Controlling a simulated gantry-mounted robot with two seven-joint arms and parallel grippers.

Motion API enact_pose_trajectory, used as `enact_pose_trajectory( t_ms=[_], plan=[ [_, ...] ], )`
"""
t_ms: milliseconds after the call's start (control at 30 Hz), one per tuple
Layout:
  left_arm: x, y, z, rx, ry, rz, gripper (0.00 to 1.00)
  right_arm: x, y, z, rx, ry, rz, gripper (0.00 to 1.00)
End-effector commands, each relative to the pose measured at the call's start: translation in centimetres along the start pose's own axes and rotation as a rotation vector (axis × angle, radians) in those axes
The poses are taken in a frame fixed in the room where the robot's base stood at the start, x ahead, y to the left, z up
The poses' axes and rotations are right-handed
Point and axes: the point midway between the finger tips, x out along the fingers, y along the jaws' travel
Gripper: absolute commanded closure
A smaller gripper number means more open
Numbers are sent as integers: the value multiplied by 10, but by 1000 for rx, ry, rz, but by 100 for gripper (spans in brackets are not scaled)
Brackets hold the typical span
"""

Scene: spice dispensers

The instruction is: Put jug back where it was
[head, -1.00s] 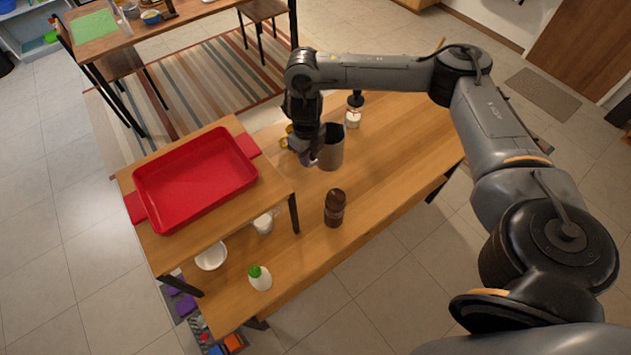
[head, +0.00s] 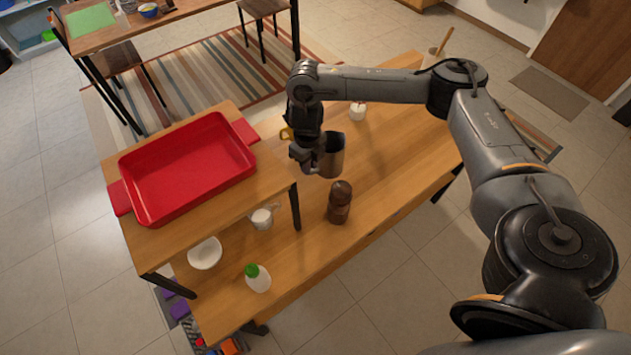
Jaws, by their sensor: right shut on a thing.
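A grey metal jug (head: 332,157) is at the middle of the wooden table (head: 390,180). My right gripper (head: 308,160) reaches down from above and is shut on the jug at its left side; the fingertips are partly hidden. The jug looks upright with its open top facing up. I cannot tell whether its base touches the table. My left gripper is out of view.
A brown dispenser (head: 340,202) stands in front of the jug. A white pot (head: 357,111) and a yellow item (head: 286,133) are behind it. A red tray (head: 190,168) sits on the raised shelf. A white cup (head: 262,218), bowl (head: 205,253) and green-capped bottle (head: 257,278) are front left.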

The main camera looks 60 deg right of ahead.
Motion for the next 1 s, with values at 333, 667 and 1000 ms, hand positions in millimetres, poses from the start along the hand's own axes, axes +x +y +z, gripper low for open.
enact_pose_trajectory(
  t_ms=[333,667,1000],
  plan=[
    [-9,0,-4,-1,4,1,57,37,0,0,1,0,-1,100],
    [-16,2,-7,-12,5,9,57,69,0,0,1,1,-1,100],
    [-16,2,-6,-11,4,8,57,76,-1,1,1,-2,-1,100]
  ],
)
